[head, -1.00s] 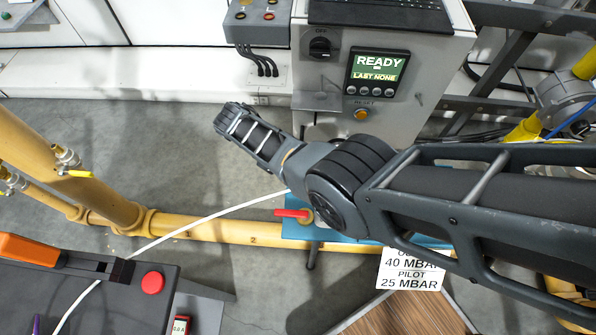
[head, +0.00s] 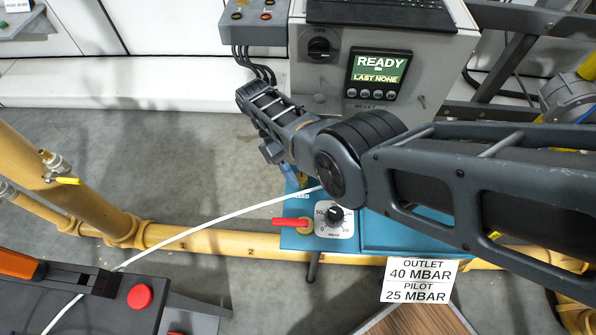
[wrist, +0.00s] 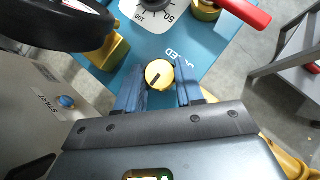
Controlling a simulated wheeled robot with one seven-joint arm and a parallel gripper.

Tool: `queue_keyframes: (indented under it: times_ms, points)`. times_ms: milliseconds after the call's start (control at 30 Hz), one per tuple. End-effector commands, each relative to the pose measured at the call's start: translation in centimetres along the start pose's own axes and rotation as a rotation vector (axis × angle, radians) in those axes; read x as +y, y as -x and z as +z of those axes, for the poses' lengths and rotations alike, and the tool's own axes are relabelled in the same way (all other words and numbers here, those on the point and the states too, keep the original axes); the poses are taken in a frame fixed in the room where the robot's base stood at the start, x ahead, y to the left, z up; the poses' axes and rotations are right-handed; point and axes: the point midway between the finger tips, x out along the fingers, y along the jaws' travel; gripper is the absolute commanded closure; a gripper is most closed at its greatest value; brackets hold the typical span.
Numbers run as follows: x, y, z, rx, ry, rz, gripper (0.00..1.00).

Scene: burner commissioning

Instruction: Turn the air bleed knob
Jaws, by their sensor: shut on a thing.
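The air bleed knob (wrist: 159,74) is a small round yellow knob with a dark pointer line, on a blue panel (wrist: 205,30) beside lettering ending in "ED". My gripper (wrist: 160,84) has its blue fingers on both sides of the knob, shut on it, in the wrist view. In the head view my gripper (head: 290,175) is over the upper left of the blue panel, and the knob is mostly hidden there.
A red-handled valve (head: 290,222) and a dial with a black knob (head: 334,214) are close by on the panel. A white hose (head: 215,215) crosses the yellow pipe (head: 205,241). A grey cabinet (head: 440,60) with a "READY" screen stands behind.

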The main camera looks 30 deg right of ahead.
Motion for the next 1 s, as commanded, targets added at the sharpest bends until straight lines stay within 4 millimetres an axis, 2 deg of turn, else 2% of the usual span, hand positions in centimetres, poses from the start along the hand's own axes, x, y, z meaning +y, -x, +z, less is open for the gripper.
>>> queue_keyframes:
  times_ms: [400, 433, 600, 700, 1000]
  points:
    - [-0.04, 0.01, -0.05, 0.002, -0.004, -0.006, 0.94]
    - [-0.04, 0.01, -0.05, 0.002, -0.004, -0.005, 0.62]
    - [-0.02, 0.0, -0.03, 0.002, -0.004, -0.005, 0.46]
    - [-0.01, 0.0, -0.03, 0.001, -0.004, -0.005, 0.37]
    - [-0.05, 0.04, 0.05, 0.0, 0.012, 0.013, 0.37]
